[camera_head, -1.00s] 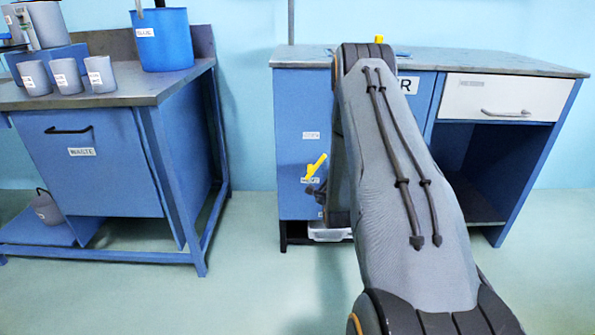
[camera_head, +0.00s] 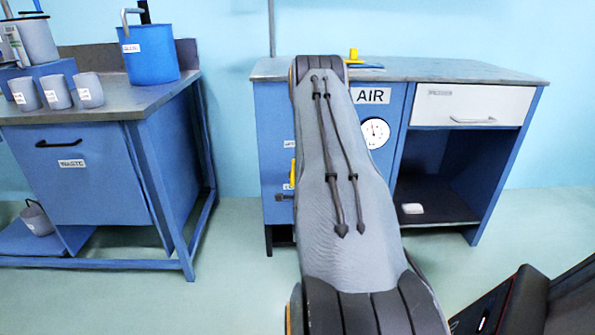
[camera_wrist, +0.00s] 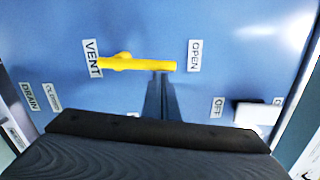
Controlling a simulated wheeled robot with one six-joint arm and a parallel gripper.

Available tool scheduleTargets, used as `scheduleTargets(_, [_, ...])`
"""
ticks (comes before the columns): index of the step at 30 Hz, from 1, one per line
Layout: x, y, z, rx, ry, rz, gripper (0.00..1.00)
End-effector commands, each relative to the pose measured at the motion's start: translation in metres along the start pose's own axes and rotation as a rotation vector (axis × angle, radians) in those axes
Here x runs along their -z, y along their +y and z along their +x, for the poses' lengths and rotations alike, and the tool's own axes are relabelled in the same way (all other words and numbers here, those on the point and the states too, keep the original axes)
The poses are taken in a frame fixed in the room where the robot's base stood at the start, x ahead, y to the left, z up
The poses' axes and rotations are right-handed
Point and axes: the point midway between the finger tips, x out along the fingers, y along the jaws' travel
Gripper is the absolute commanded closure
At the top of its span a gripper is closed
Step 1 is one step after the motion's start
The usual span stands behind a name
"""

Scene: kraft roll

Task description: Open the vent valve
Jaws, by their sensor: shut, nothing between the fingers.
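The yellow vent valve lever (camera_wrist: 145,65) is on a blue panel in the wrist view. Its hub end is beside the VENT label (camera_wrist: 92,58) and its free end points towards the OPEN label (camera_wrist: 195,55). My gripper (camera_wrist: 160,78) is shut and empty, its tips at the lever's lower edge near the free end. I cannot tell whether they touch it. In the head view the lever (camera_head: 293,172) stands nearly upright below the OPEN label, partly covered by my arm, which hides the gripper.
An OFF label (camera_wrist: 218,108) and a white block (camera_wrist: 250,112) are at lower right in the wrist view, and a DRAIN label (camera_wrist: 28,97) at left. The head view shows a gauge (camera_head: 375,133), a white drawer (camera_head: 470,105) and the waste bench (camera_head: 75,170). Floor between the benches is clear.

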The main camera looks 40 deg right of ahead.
Motion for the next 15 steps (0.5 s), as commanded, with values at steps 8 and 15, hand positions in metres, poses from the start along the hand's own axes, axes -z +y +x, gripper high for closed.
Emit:
scheduleTargets(8, [-0.0021,0.0001,0.0003,0.0,-0.004,0.001,1.0])
scheduleTargets(15, [0.0006,-0.0001,-0.0001,0.0,-0.004,0.001,1.0])
